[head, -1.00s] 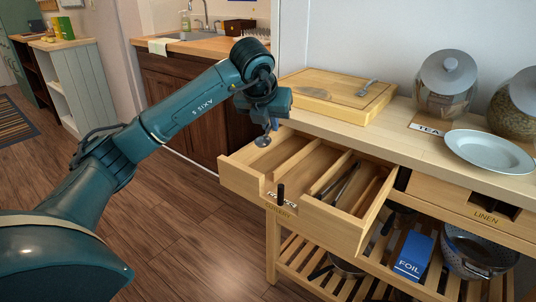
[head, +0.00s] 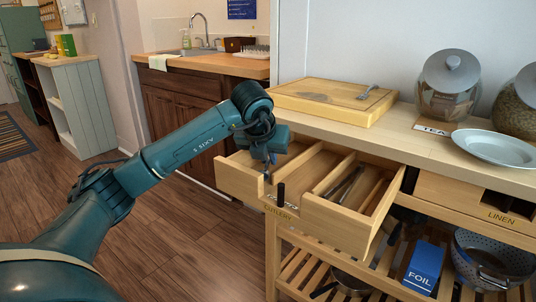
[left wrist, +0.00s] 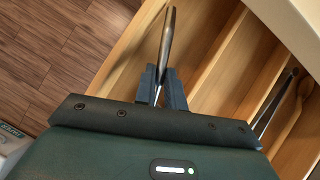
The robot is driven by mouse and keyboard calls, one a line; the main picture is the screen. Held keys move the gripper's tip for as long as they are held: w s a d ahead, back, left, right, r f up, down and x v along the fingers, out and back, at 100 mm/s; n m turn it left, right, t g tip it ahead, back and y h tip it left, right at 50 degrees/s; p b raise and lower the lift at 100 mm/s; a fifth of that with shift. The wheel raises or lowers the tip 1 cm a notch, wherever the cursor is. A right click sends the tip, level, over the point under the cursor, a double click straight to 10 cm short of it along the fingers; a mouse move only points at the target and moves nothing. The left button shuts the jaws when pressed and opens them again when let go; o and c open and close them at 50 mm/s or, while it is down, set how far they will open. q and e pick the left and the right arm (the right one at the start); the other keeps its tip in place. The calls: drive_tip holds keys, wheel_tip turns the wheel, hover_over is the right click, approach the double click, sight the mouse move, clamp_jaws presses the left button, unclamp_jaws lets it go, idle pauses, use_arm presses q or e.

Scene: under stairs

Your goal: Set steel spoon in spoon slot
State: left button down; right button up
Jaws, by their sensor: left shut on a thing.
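My left gripper (head: 268,172) is shut on the steel spoon, low over the left part of the open cutlery drawer (head: 338,228). In the left wrist view, the steel spoon (left wrist: 169,38) stands out from between the gripper fingers (left wrist: 160,88), seen nearly edge-on, over the drawer's left compartment. In the head view the gripper and drawer front mostly hide the spoon. I cannot tell whether it touches the drawer floor. The compartment to its right looks empty. My right gripper is out of view.

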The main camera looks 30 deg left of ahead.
use_arm(q)
drive_tip(key=shift+f+b, duration=0.4)
drive_tip(key=shift+f, duration=0.25)
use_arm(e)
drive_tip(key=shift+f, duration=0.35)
use_arm(q)
drive_tip(key=c, duration=1.4)
unclamp_jaws()
drive_tip(key=shift+p+v, duration=1.3)
drive_tip(key=shift+v, duration=5.3)
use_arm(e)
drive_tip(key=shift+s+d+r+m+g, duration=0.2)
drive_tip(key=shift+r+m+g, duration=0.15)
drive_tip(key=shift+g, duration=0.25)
